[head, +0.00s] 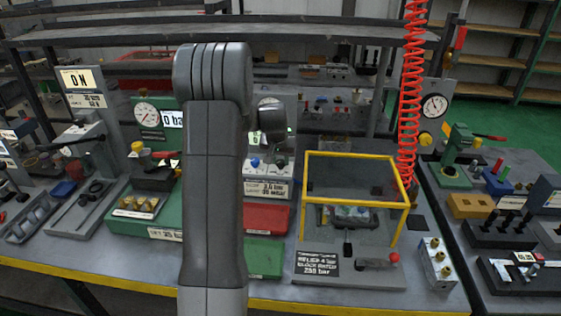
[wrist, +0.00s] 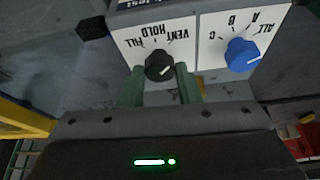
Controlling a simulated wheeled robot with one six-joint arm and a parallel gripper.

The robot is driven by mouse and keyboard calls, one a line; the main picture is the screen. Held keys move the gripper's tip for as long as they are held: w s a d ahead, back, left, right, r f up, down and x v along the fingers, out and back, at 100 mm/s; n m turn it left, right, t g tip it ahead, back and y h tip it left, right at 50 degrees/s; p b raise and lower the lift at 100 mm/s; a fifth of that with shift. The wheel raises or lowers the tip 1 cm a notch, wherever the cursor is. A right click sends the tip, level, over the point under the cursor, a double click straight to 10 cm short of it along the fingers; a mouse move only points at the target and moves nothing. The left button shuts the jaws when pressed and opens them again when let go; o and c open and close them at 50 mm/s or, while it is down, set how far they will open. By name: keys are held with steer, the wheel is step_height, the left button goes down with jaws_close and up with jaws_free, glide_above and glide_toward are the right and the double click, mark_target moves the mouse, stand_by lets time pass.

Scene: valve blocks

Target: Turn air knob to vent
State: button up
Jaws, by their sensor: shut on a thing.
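The air knob (wrist: 159,66) is a round black knob on a white plate. FILL, HOLD and VENT are printed around it, upside down in the wrist view. The knob's pointer is too small to read with certainty. My gripper (wrist: 160,73) has a green finger on each side of the knob and is shut on it. In the head view my arm and wrist hide most of the gripper and the black knob.
A blue knob (wrist: 242,54) marked ALL, A, B, C sits right of the black knob in the wrist view. A yellow-framed guard (head: 357,204) stands right of the knob block in the head view. A red coiled hose (head: 409,100) hangs beyond.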

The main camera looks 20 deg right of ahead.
stand_by(0.3)
steer(key=o, duration=1)
steer(key=b+v, duration=0.1)
steer(key=v, duration=1.2)
steer(key=shift+a+r, duration=0.2)
steer(key=shift+r, duration=0.2)
steer(key=shift+f, duration=0.1)
steer(key=p+x, duration=0.1)
steer(key=x, duration=1.2)
steer(key=shift+d+f, duration=0.2)
steer(key=shift+f, duration=0.1)
